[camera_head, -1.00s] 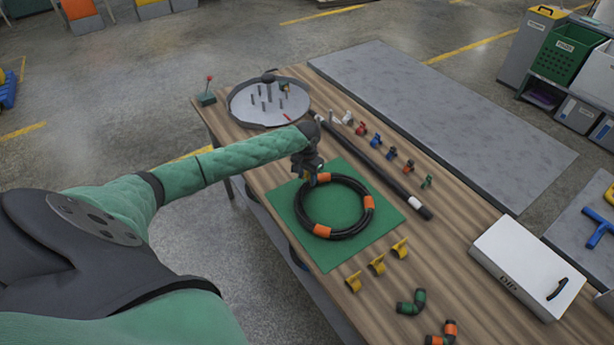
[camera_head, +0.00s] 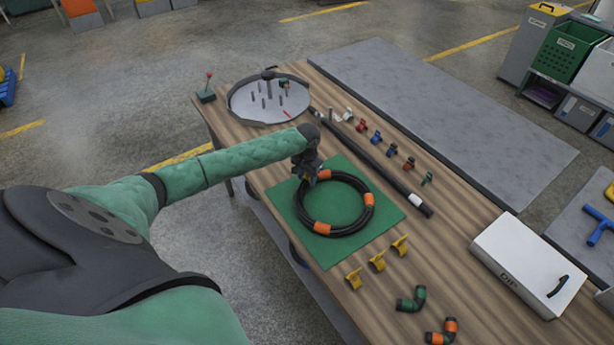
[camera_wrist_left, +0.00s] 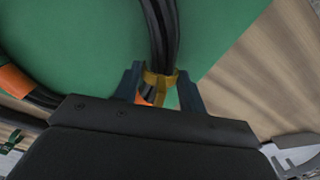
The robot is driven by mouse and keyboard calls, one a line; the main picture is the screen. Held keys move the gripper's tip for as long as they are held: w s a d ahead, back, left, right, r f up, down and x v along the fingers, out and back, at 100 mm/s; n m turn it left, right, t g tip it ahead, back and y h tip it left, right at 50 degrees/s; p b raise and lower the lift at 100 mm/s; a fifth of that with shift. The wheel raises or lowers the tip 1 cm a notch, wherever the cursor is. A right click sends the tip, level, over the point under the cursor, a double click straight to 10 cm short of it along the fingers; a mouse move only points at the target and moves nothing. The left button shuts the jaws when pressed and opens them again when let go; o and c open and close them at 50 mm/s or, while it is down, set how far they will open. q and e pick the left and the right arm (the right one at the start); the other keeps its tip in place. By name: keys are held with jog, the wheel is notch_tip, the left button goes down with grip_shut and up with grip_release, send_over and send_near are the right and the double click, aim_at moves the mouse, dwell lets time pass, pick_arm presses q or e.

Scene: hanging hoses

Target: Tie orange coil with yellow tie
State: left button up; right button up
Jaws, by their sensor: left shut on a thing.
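The orange coil (camera_head: 351,232), a black hose ring with orange bands, lies on a green mat (camera_head: 384,224) in the head view. My left gripper (camera_head: 312,180) is at the coil's far left side, beside an orange band. In the left wrist view a yellow tie (camera_wrist_left: 160,80) sits around the black hose strands (camera_wrist_left: 159,35) between the fingers of my left gripper (camera_wrist_left: 160,90), which is shut on it. The wrist view does not show whether the tie is fastened. In the head view the gripper hides this tie. My right gripper is not in view.
Three yellow ties (camera_head: 377,262) stand on the wooden table in front of the mat. A black pole (camera_head: 365,157) and a row of small coloured fittings (camera_head: 376,137) lie behind it. A round grey tray (camera_head: 268,100) is at the far left, a white box (camera_head: 525,265) at the right.

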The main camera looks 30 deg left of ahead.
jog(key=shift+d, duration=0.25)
pick_arm(q)
jog(key=shift+f, duration=0.65)
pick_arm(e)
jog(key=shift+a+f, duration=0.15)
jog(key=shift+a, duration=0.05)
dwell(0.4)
pick_arm(q)
jog(key=o, duration=1.1)
jog(key=shift+c, duration=0.2)
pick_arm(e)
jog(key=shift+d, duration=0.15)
pick_arm(q)
jog(key=shift+r+b, duration=0.1)
jog(key=shift+b, duration=0.2)
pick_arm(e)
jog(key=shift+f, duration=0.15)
pick_arm(q)
jog(key=shift+r, duration=0.3)
notch_tip(320, 180, up, 6)
jog(key=b, duration=0.3)
jog(key=shift+f, duration=0.2)
jog(key=shift+r, duration=0.7)
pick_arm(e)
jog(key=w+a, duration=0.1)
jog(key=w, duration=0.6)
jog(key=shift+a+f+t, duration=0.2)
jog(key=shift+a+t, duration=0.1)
